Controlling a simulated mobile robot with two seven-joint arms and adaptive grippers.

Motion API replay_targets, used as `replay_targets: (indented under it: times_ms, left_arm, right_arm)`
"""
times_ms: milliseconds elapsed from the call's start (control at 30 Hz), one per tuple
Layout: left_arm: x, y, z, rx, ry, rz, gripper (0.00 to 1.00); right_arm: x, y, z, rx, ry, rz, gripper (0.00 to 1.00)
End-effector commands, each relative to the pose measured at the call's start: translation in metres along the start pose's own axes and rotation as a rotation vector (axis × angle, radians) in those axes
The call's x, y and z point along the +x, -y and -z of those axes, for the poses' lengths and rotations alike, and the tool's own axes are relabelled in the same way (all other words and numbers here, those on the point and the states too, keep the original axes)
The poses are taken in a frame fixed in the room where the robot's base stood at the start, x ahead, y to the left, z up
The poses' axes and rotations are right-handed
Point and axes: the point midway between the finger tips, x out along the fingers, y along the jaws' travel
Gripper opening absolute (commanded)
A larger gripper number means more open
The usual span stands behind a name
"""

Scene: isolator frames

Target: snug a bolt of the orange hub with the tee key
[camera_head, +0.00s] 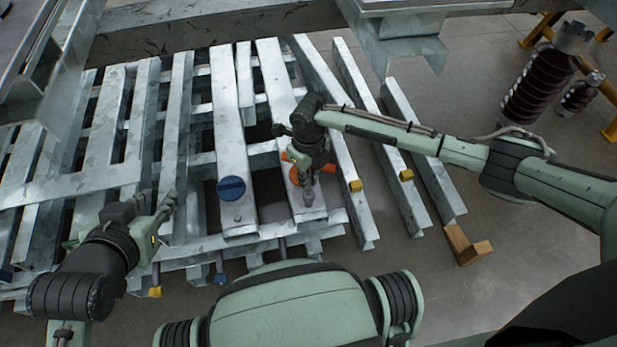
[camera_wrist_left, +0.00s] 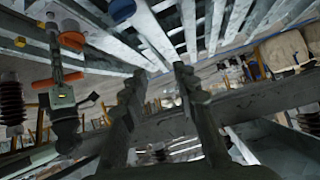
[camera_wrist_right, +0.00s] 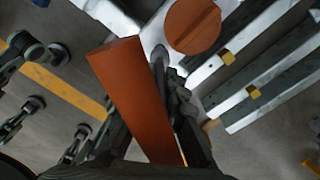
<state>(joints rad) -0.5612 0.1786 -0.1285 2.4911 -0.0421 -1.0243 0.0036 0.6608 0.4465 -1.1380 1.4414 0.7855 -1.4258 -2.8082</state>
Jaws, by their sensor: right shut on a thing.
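The orange hub (camera_wrist_right: 192,25) is a round disc with a raised bar across it, on a galvanized beam. In the head view it is partly hidden behind my right gripper (camera_head: 308,178); it also shows in the left wrist view (camera_wrist_left: 72,42). My right gripper is shut on an orange bar, which looks like the handle of the tee key (camera_wrist_right: 135,90), close beside the hub. The key's tip and the bolt cannot be made out. My left gripper (camera_head: 158,203) is open and empty at the left, over the steel frames; its fingers stand apart in the left wrist view (camera_wrist_left: 155,78).
A blue disc (camera_head: 231,188) lies on the beam left of the hub. Stacked galvanized beams (camera_head: 175,140) fill the middle and left. A wooden block (camera_head: 466,246) and dark red insulators (camera_head: 538,85) stand to the right. Steel structure hangs overhead at the back.

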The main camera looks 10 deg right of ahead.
Motion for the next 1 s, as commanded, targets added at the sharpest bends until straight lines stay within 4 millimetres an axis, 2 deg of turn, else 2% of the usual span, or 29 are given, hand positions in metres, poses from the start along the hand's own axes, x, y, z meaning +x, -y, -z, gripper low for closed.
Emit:
replay_targets:
  times_ms: [367,800,1000]
  left_arm:
    - [0.001,-0.017,0.033,-0.007,-0.157,-0.035,0.29]
    - [-0.007,-0.035,0.073,-0.02,-0.346,-0.077,0.29]
    - [-0.007,-0.034,0.072,-0.02,-0.338,-0.075,0.29]
  right_arm:
    - [0.007,0.0,0.0,0.0,0.001,0.0,0.0]
    - [0.013,0.0,0.0,0.0,0.0,0.0,0.0]
    - [0.011,0.0,0.0,0.0,0.0,0.0,0.0]
